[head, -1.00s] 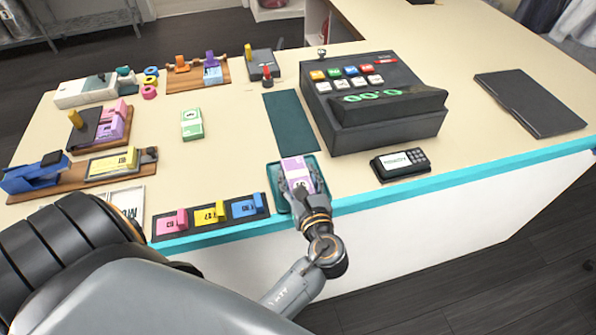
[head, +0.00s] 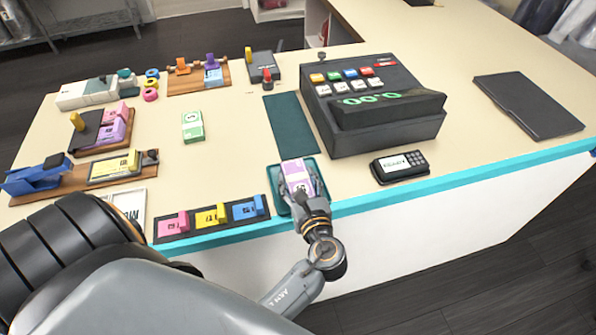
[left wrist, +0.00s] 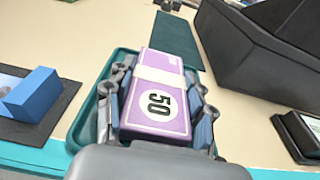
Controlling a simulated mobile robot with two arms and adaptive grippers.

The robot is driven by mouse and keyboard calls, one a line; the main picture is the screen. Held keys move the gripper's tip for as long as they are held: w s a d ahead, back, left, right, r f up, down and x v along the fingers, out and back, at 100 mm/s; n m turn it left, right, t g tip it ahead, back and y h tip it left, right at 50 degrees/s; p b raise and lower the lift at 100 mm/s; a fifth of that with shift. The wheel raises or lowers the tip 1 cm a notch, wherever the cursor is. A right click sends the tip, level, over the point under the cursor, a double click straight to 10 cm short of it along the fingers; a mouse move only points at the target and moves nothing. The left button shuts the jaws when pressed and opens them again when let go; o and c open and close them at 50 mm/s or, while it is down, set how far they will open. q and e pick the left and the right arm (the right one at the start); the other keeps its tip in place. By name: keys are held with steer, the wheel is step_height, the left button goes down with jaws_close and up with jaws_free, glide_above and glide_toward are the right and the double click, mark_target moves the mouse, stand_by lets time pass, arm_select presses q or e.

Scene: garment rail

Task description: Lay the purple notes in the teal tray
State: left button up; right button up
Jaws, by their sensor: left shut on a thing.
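The purple notes (head: 296,177) are a banded stack, marked 50 in the left wrist view (left wrist: 156,103). They are at the teal tray (head: 316,163), over its floor; I cannot tell whether they touch it. The tray's rim also shows in the left wrist view (left wrist: 84,112). My left gripper (head: 302,190) is shut on the notes, one finger along each long side, and hides the near part of the tray. The left wrist view shows both fingers (left wrist: 160,112) against the stack. My right gripper is not in view.
The cash register (head: 375,110) stands right of the tray, with a card terminal (head: 399,167) in front. A holder with pink, yellow and blue notes (head: 211,217) lies to the left. A dark green mat (head: 291,123) lies behind the tray. Green notes (head: 192,126) lie farther left.

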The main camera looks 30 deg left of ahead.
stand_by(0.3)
arm_select(q)
steer(key=o, duration=1.2)
steer(key=shift+o, duration=0.2)
steer(key=o, duration=0.4)
steer(key=shift+r, duration=0.15)
steer(key=shift+r+p, duration=2.4)
steer(key=shift+p, duration=0.55)
steer(key=shift+r, duration=0.1)
